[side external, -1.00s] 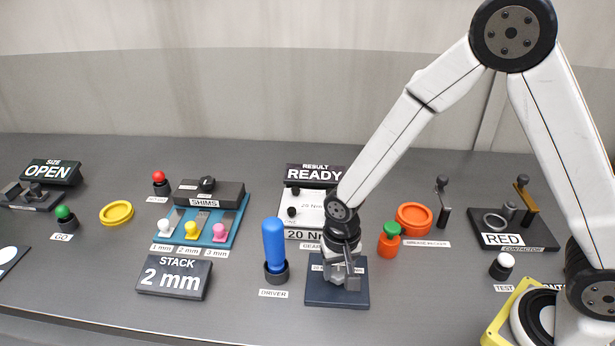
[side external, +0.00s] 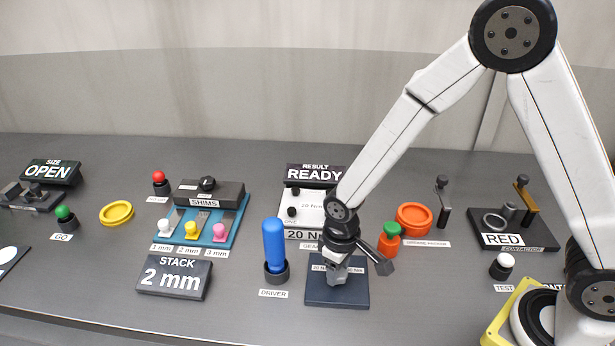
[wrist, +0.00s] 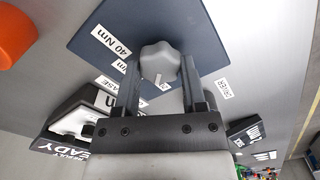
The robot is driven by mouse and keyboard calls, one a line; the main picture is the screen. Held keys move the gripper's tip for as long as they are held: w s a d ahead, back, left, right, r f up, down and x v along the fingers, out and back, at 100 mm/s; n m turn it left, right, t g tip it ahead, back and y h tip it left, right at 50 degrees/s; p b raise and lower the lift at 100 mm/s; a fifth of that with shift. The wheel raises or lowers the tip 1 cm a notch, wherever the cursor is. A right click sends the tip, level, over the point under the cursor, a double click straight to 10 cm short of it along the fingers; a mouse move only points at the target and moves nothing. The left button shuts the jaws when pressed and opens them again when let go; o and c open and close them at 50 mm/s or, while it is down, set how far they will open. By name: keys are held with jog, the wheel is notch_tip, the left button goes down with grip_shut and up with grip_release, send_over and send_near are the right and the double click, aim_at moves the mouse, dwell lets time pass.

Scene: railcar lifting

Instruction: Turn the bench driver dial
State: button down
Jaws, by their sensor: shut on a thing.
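The dial is a light grey lobed knob (wrist: 160,58) on a dark blue plate (side external: 337,298), which also shows in the wrist view (wrist: 95,32). A "40 Nm" label lies near it; other labels around it are partly covered. My gripper (side external: 338,272) reaches down over the plate. In the wrist view my gripper (wrist: 159,72) has one finger on each side of the knob and is shut on it. In the side view the knob is mostly hidden by my gripper. The driver with a blue handle (side external: 273,242) stands upright in a black holder left of the plate.
The bench in front of the plate is clear.

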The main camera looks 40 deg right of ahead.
jog(key=shift+n, duration=0.8)
jog(key=shift+c, duration=0.7)
grip_release()
jog(key=shift+r, duration=0.1)
jog(key=shift+r, duration=3.85)
jog(key=s+d+r+m+t, duration=0.2)
jog(key=s+d+m, duration=0.2)
jog(key=s+d, duration=0.3)
jog(key=d, duration=0.3)
jog(key=shift+d+m+t, duration=0.3)
